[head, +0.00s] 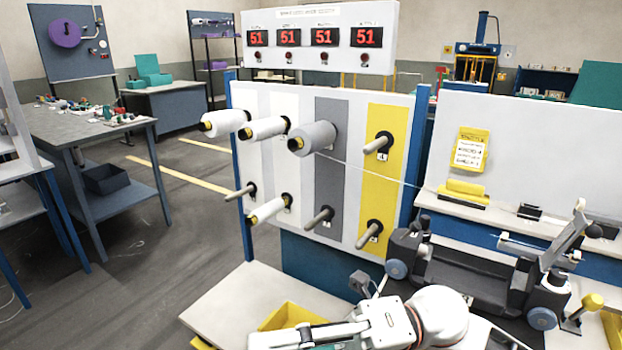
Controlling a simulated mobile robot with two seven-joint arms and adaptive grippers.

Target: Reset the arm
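One white arm of mine (440,315) shows at the bottom, right of centre. It comes in from the lower right, so I take it as my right arm. Its slim end, which looks like my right gripper (285,338), points left above the light table and partly covers a yellow bin (292,316). It is cut by the bottom edge, and I cannot tell whether its fingers are open or shut. I see nothing held in it. My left gripper is not in view.
A peg panel (345,185) bears white bobbins (225,122), a grey bobbin (314,137) and bare pegs. A thread runs right from the grey bobbin. A dark loom device (470,270) stands right of my arm. The light table (235,305) is clear left of the bin.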

